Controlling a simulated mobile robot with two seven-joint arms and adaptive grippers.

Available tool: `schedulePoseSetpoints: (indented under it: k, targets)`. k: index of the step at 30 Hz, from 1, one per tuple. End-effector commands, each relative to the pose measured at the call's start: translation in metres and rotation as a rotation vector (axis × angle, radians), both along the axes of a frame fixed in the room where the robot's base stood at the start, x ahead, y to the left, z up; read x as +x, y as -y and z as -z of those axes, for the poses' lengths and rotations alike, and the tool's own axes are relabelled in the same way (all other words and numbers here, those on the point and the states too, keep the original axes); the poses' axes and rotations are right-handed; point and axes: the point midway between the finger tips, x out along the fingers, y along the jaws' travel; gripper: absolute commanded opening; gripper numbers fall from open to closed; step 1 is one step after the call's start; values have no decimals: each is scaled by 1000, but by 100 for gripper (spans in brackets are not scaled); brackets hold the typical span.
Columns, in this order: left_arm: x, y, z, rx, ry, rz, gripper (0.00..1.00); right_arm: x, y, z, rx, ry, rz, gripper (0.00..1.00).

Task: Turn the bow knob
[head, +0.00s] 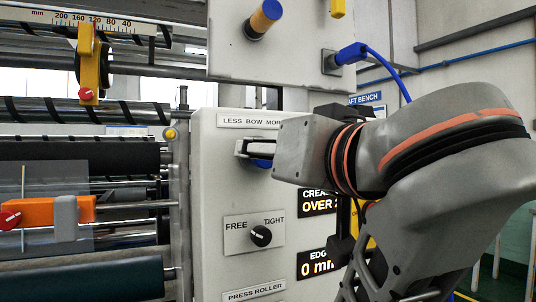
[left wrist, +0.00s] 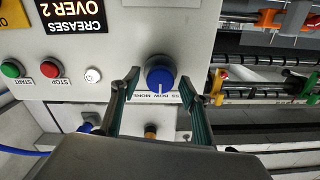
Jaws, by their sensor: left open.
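The blue bow knob (left wrist: 160,76) sits on the pale panel, under the "LESS BOW MORE" label in the head view. In the left wrist view, which is upside down, its white mark points down the picture. My left gripper (left wrist: 175,78) is open, with its two fingers on either side of the knob. In the head view the left gripper (head: 240,148) covers most of the knob (head: 262,163); only a blue sliver shows. My right gripper is not in view.
Below is the black FREE/TIGHT knob (head: 261,236). Creases (head: 318,202) and edge (head: 318,264) displays stand right of it. A blue-capped knob (head: 263,18) and a blue cable plug (head: 350,54) are above. Rollers (head: 80,157) lie left. Start and stop buttons (left wrist: 50,69) share the panel.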

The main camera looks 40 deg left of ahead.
Motion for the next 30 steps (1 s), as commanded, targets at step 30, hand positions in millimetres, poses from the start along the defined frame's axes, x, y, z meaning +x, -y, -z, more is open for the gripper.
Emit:
schedulePoseSetpoints:
  k: [30]
  targets:
    - [1,0,2,-118,279,-1,7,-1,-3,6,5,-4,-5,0]
